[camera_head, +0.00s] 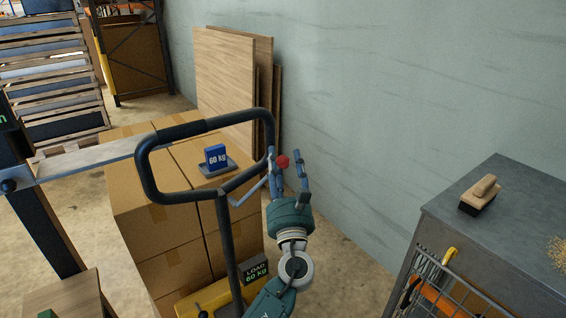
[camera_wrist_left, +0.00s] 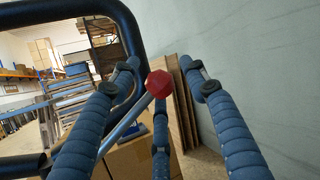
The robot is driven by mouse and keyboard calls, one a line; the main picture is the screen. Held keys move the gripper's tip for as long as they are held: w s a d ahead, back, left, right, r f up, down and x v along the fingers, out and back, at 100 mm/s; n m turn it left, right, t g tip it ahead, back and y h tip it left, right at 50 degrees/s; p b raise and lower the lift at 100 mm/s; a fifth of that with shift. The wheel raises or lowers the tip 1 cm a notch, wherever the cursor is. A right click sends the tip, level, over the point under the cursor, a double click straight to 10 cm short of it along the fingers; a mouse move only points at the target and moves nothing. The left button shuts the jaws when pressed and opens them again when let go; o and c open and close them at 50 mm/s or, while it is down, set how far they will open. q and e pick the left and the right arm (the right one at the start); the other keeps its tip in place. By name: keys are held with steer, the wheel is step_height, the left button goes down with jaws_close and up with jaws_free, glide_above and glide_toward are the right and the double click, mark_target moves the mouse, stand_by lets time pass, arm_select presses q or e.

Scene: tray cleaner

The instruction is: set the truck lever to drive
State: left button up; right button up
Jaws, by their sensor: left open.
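The truck's lever is a thin grey rod (camera_head: 250,193) with a red knob (camera_head: 282,161), on the right side of the black looped handle (camera_head: 143,172). My left gripper (camera_head: 286,157) is open with its blue fingers around the knob. In the left wrist view, the red knob (camera_wrist_left: 159,84) sits between the spread fingers, near the tips, and the rod (camera_wrist_left: 125,125) slants down to the left. Whether a finger touches the knob I cannot tell. No marking of the lever's positions is readable. My right gripper is not in view.
A grey bench (camera_head: 500,185) with a brush (camera_head: 481,194) and a wire basket (camera_head: 440,290) are at right. Boards (camera_head: 225,75) lean on the wall.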

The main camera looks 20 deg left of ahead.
arm_select(q)
jaws_close()
steer(key=shift+w+d+f+m+h+p, duration=0.15)
steer(key=shift+f+m+h+p, duration=0.2)
steer(key=shift+p, duration=0.3)
step_height(320, 180, down, 7)
steer(key=w+d+m+g+h+p, duration=0.1)
steer(key=m+g+h+p, duration=0.1)
steer(key=m+p, duration=0.4)
steer(key=shift+w+h+p, duration=0.15)
steer(key=shift+h+p, duration=0.3)
steer(key=shift+p, duration=0.85)
jaws_free()
